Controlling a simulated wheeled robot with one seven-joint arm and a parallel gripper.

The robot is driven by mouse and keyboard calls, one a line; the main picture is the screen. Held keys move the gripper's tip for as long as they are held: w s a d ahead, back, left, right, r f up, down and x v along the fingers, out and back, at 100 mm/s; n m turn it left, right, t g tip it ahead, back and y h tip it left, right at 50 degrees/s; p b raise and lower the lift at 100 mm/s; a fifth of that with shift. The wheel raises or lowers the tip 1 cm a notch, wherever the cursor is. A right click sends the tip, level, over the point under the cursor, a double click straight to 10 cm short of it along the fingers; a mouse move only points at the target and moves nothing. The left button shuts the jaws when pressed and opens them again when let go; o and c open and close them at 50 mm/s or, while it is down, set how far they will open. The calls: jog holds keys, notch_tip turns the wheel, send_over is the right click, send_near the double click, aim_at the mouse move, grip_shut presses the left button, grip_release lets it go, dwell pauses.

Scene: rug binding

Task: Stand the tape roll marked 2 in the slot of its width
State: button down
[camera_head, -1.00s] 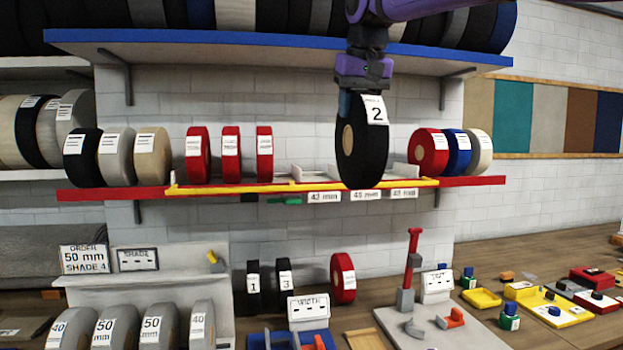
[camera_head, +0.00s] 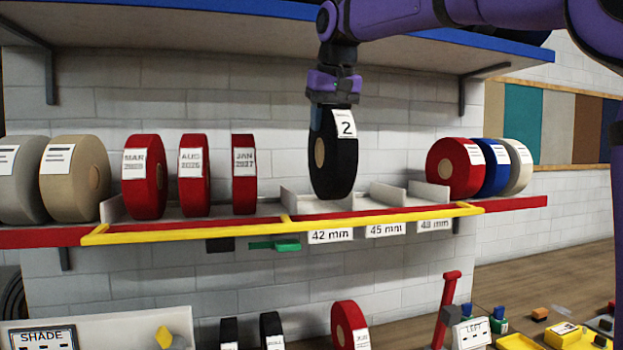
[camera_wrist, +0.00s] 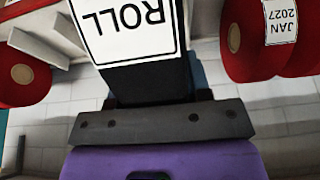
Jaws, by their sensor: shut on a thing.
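The black tape roll marked 2 (camera_head: 341,170) hangs upright from my gripper (camera_head: 334,108), which is shut on its upper part. Its white label shows the 2 in the head view. In the wrist view the roll's label (camera_wrist: 125,25) reads ROLL. The roll is in front of the slot marked 42 mm (camera_head: 331,236), at the shelf's height. I cannot tell whether its lower edge touches the slot. The slots marked 45 mm (camera_head: 386,230) and 48 mm (camera_head: 434,225) are to the right and look empty. The gripper's fingertips are partly hidden by the roll.
Red rolls dated MAR (camera_head: 143,186), AUG (camera_head: 193,177) and JAN (camera_head: 243,176) stand left of the slots. A red roll (camera_head: 452,168), a blue roll and a cream roll stand to the right. A yellow rail (camera_head: 270,225) edges the shelf. A blue-edged shelf (camera_head: 200,8) hangs above.

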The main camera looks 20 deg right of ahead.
jog(key=w+f, duration=0.2)
jog(key=w, duration=0.5)
jog(key=w+d+f, duration=0.1)
jog(key=w+f, duration=0.2)
jog(key=w, duration=0.4)
jog(key=shift+w+d, duration=0.25)
jog(key=shift+d, duration=0.05)
jog(key=c, duration=0.6)
grip_release()
jog(key=shift+f, duration=0.1)
jog(key=shift+o, duration=0.2)
